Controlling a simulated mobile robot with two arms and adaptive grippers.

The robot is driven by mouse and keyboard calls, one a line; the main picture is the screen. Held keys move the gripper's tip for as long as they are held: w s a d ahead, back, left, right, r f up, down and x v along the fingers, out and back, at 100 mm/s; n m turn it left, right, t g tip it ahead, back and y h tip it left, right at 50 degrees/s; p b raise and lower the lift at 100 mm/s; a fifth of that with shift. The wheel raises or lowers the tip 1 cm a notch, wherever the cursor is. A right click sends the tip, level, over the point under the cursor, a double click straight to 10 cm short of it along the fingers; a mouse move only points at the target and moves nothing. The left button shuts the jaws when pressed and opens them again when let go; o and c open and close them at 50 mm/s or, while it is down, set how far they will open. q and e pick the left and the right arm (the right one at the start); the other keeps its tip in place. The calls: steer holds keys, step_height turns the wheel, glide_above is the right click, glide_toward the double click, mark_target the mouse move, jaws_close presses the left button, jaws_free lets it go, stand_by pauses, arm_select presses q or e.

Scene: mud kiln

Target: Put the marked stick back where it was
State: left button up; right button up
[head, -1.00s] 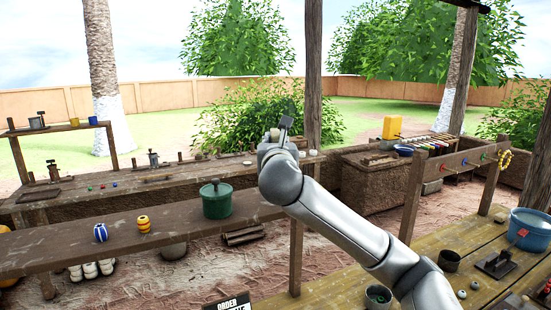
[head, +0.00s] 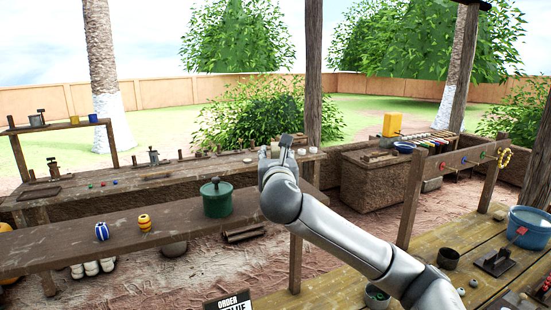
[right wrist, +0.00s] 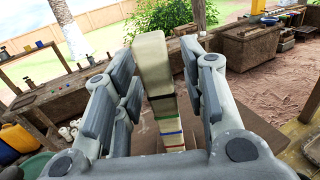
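The marked stick (right wrist: 154,68) is a pale, squared stick with dark, red and green bands across its lower part in the right wrist view. My right gripper (right wrist: 158,85) has its fingers on both sides of it and appears closed on it. In the head view the right gripper (head: 277,149) is raised in front of the back workbench, and only a small pale bit of the stick shows between the fingers. The stick's lower end is not clear. My left gripper is not in view.
A long workbench (head: 120,184) stands behind. A wooden table (head: 410,252) with a blue bucket (head: 528,230) is at right.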

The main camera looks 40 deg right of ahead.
steer(key=b+v, duration=0.2)
steer(key=v, duration=1)
steer(key=shift+r, duration=0.15)
stand_by(0.4)
